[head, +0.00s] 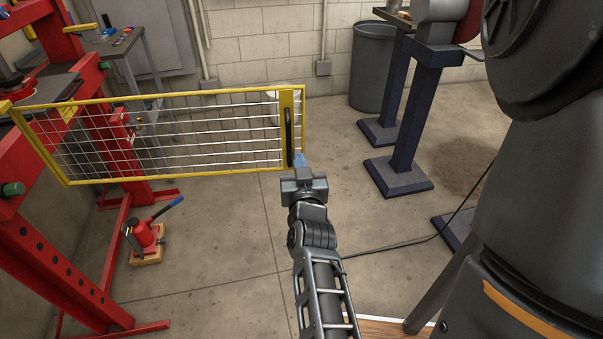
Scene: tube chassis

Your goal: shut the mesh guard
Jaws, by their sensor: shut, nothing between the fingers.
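The mesh guard (190,172) is a yellow-framed wire panel in the head view. Its left edge is by the red press frame (60,262) and it stands swung out from the press to the right. A dark vertical handle (289,137) sits on the yellow plate at its right end. My gripper (300,161) is shut and empty at the lower right corner of the guard, just below the handle. Its bluish fingertips overlap the frame's edge in the picture; I cannot tell whether they touch it.
A red jack (144,238) stands on the floor beneath the guard. Blue pedestal stands (402,130) and a grey bin (371,68) are at the back right. A cable (405,247) crosses the floor right of my arm. The middle floor is clear.

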